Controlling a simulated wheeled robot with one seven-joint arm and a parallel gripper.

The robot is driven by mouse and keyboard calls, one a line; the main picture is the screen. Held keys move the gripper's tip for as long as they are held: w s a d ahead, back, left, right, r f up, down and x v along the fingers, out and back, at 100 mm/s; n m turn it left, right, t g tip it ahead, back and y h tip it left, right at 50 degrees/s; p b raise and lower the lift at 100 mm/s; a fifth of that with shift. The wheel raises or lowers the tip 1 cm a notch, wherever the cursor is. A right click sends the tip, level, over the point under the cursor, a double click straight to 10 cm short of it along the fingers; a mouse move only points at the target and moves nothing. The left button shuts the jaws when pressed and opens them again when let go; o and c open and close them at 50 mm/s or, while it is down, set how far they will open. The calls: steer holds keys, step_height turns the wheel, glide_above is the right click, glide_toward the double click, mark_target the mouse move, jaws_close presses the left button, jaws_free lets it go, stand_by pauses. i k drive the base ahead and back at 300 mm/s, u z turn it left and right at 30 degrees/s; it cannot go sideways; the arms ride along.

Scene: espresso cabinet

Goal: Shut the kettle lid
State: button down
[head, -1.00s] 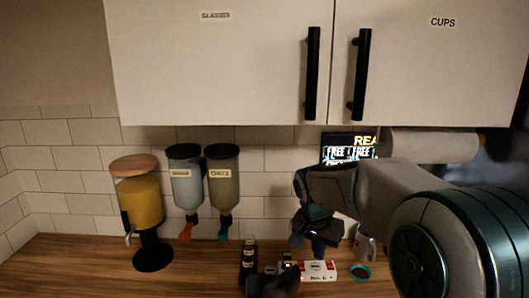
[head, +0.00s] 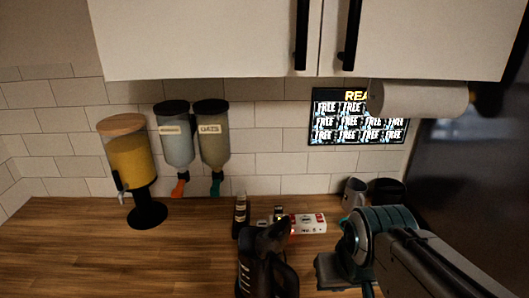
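The black kettle (head: 262,272) stands on the wooden counter at the bottom middle of the head view, with pale level marks on its side. Its lower part is cut off by the picture edge. A dark piece at its top (head: 266,237) sticks up and looks like a raised lid, but dark on dark makes this hard to tell. My gripper (head: 335,270) is to the right of the kettle, apart from it, low over the counter. Its fingers are dark and partly hidden by my arm, so their opening is unclear.
Behind the kettle are a dark bottle (head: 241,214) and a red-and-white box (head: 308,223). A grey cup (head: 353,193) stands behind my arm. A juice dispenser (head: 130,158) is at the left. The left counter (head: 110,265) is clear. Cabinets hang above.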

mark_target(269, 242)
steer(key=k, duration=0.5)
steer(key=z, duration=0.75)
steer(key=k, duration=0.75)
steer(key=u, duration=0.7)
steer(key=i, duration=0.55)
steer(key=u, duration=0.05)
